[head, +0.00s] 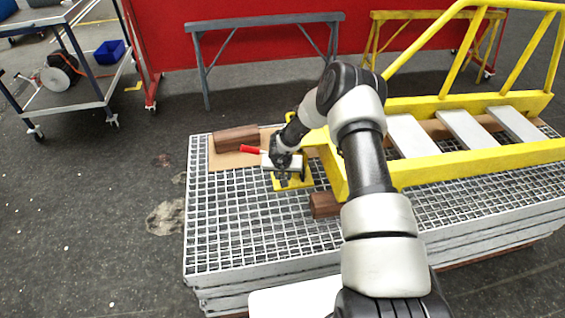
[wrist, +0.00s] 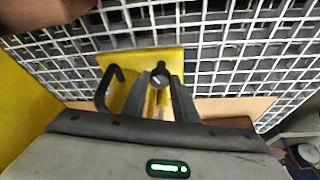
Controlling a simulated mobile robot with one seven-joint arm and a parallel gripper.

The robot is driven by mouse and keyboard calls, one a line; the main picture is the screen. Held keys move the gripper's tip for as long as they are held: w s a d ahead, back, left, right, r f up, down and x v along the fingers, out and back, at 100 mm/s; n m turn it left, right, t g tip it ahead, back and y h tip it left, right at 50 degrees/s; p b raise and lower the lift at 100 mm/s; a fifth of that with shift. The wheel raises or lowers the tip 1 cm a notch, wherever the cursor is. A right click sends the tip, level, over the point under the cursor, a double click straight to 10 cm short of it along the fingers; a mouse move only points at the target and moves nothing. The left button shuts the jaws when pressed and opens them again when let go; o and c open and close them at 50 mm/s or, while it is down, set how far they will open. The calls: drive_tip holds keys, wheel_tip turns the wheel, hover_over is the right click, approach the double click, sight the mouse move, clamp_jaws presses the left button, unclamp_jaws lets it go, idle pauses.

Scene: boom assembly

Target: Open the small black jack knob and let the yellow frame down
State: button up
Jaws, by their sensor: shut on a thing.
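The yellow frame (head: 450,163), with pale rungs and a railing, lies on the grating stack. A jack with a yellow base plate (head: 306,181) is at its left end; the plate also shows in the wrist view (wrist: 175,58). My gripper (head: 287,178) is over this plate, mostly hidden by my wrist in the head view. In the wrist view my gripper's two fingers (wrist: 161,88) are closed around the small black knob (wrist: 161,69), seen at their tips. A black bent handle (wrist: 106,85) is left of the fingers, apart from them.
The grating (head: 240,235) is bare at the front left. Brown wood blocks (head: 236,138) (head: 324,204) lie near the jack. A red handle (head: 252,149) sticks out to the left of my wrist. Trestles and a cart (head: 70,105) stand behind.

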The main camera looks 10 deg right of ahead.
drive_tip(key=n+p, duration=0.1)
drive_tip(key=p, duration=0.1)
drive_tip(key=n+y+p, duration=0.1)
drive_tip(key=n+p, duration=0.1)
drive_tip(key=p, duration=0.1)
drive_tip(key=shift+d+r+p, duration=0.15)
drive_tip(key=shift+r+p, duration=0.1)
drive_tip(key=shift+p, duration=0.1)
drive_tip(key=shift+f+n+y+p, duration=0.15)
drive_tip(key=shift+n+y+p, duration=0.25)
drive_tip(key=shift+n+p, duration=0.3)
drive_tip(key=shift+f, duration=0.1)
drive_tip(key=o, duration=1)
drive_tip(key=v, duration=1.7)
drive_tip(key=shift+s+b, duration=0.25)
drive_tip(key=shift+b, duration=0.15)
drive_tip(key=shift+o, duration=0.3)
